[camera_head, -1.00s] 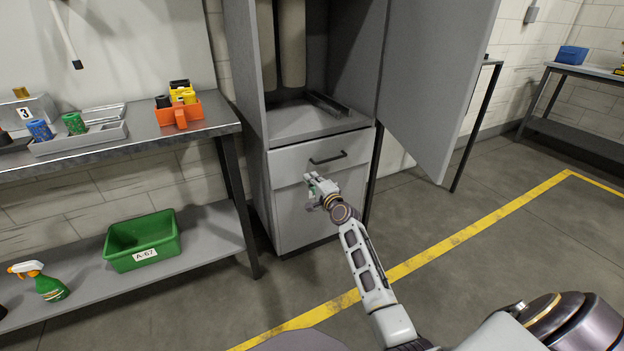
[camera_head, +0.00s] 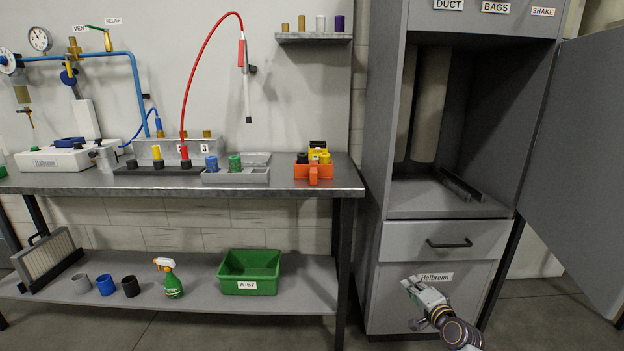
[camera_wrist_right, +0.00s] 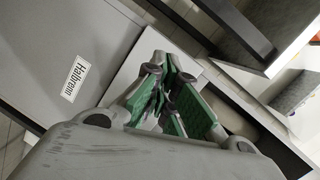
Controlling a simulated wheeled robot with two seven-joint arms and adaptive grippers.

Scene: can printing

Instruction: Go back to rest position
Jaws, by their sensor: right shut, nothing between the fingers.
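My right gripper (camera_head: 412,283) is in front of the lower front of the grey cabinet (camera_head: 388,240), near its "Halbrenn" label (camera_head: 434,277). In the right wrist view its green-padded fingers (camera_wrist_right: 172,100) are closed together with nothing between them. The label also shows in that view (camera_wrist_right: 75,81), to the left of the fingers. Whether the gripper touches the cabinet is hard to tell. My left gripper is not in view.
The cabinet door (camera_head: 575,160) stands open to the right; its drawer (camera_head: 440,240) is shut. A workbench (camera_head: 300,190) stands left, holding an orange bin (camera_head: 313,172) and a grey tray (camera_head: 235,177). A green crate (camera_head: 250,286) and spray bottle (camera_head: 171,283) are on its lower shelf.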

